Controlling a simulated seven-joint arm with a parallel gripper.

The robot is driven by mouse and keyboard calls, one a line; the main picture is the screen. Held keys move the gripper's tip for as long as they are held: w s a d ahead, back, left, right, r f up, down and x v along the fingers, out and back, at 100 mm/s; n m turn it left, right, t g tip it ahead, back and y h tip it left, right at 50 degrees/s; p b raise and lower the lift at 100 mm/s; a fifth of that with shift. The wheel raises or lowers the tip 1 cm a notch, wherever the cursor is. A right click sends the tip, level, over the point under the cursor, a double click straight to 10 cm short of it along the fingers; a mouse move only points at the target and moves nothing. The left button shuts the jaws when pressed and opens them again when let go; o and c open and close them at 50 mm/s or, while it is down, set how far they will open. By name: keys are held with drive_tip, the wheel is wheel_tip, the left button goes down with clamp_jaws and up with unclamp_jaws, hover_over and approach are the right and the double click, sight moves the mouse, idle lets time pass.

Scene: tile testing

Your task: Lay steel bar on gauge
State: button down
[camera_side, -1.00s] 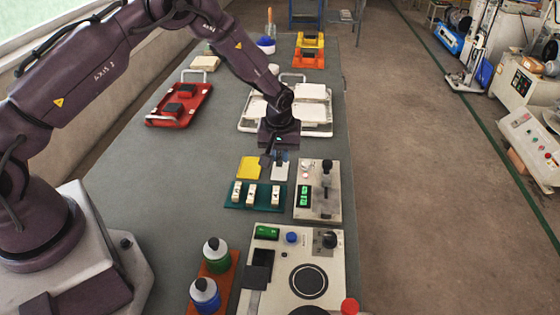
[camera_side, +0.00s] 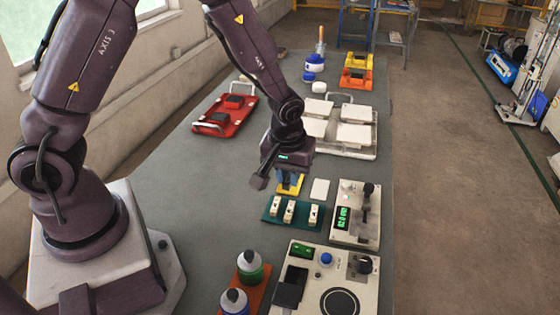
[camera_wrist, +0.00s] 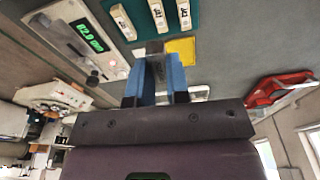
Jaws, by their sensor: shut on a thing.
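My gripper (camera_side: 289,182) points down near the yellow pad (camera_side: 291,187). In the wrist view its blue fingers (camera_wrist: 156,75) are shut on a small grey steel bar (camera_wrist: 154,47), whose end shows between the tips. In the side view I cannot make the bar out. The gauge (camera_side: 352,230), a pale box with a green display and a dark upright post, stands to the right of my gripper, apart from it. It also shows at the upper left of the wrist view (camera_wrist: 72,22), its display seeming to read 82.0 mm.
A teal rack (camera_side: 270,222) with three pale labelled blocks lies just in front of my gripper. A white pad (camera_side: 320,189) lies beside the yellow one. Behind stands a white tray (camera_side: 362,153); a red tray (camera_side: 223,129) is back left. A second instrument (camera_side: 367,285) and bottles (camera_side: 250,266) are nearer.

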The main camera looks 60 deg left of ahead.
approach(363, 224)
drive_tip(key=a, duration=0.1)
drive_tip(key=s+a+f, duration=0.1)
drive_tip(key=s+a, duration=0.1)
drive_tip(key=shift+f, duration=0.3)
drive_tip(key=w+d, duration=0.1)
drive_tip(key=w+d+r, duration=0.1)
drive_tip(key=w, duration=0.1)
drive_tip(key=shift+w+d, duration=0.1)
drive_tip(key=shift+d, duration=0.1)
drive_tip(key=shift+w+r+n, duration=0.1)
drive_tip(key=shift+r+n, duration=0.05)
drive_tip(key=shift+n, duration=0.15)
drive_tip(key=shift+f, duration=3.15)
drive_tip(key=shift+f, duration=0.3)
drive_tip(key=c, duration=0.6)
unclamp_jaws()
drive_tip(key=shift+a, duration=0.1)
drive_tip(key=shift+s, duration=0.25)
drive_tip(key=shift+c, duration=0.3)
